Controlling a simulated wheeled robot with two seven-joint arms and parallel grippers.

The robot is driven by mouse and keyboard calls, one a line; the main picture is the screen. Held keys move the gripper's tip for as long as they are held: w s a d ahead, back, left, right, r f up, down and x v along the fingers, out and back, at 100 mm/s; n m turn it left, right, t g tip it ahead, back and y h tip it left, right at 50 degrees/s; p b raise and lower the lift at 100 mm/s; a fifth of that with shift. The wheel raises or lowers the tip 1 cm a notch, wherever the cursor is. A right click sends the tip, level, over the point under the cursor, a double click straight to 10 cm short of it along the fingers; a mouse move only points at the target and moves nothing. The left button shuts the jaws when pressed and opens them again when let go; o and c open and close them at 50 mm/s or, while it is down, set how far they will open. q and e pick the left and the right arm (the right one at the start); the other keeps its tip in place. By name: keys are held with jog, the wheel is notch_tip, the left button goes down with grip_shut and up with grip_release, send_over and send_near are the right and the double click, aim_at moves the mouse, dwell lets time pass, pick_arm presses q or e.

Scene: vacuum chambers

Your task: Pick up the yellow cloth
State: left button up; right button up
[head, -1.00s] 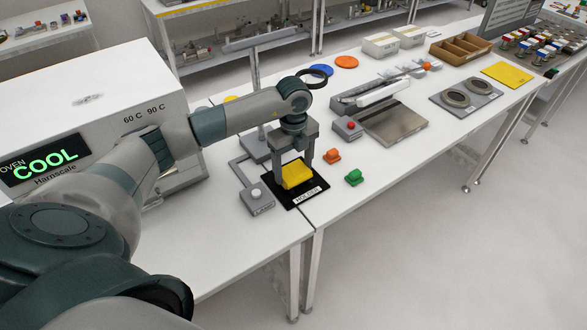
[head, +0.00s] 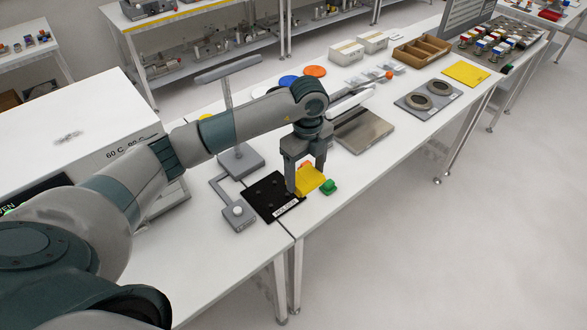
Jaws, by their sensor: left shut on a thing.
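The yellow cloth (head: 311,182) is a thick folded pad between the fingers of my left gripper (head: 306,177), which is shut on it. I cannot tell how high the cloth is above the table. My right gripper is not in view.
A grey pad with a pale button (head: 238,212) and a stand (head: 241,160) are left of the mat. A metal-plated device (head: 365,133) lies behind. A flat yellow sheet (head: 467,74) and a plate with two rings (head: 428,101) lie farther right. The table's front edge is close.

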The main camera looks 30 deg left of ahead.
pick_arm(q)
jog(key=shift+d+r, duration=0.15)
jog(key=shift+d, duration=0.15)
jog(key=o, duration=0.6)
jog(key=shift+c, duration=0.2)
jog(key=c, duration=0.4)
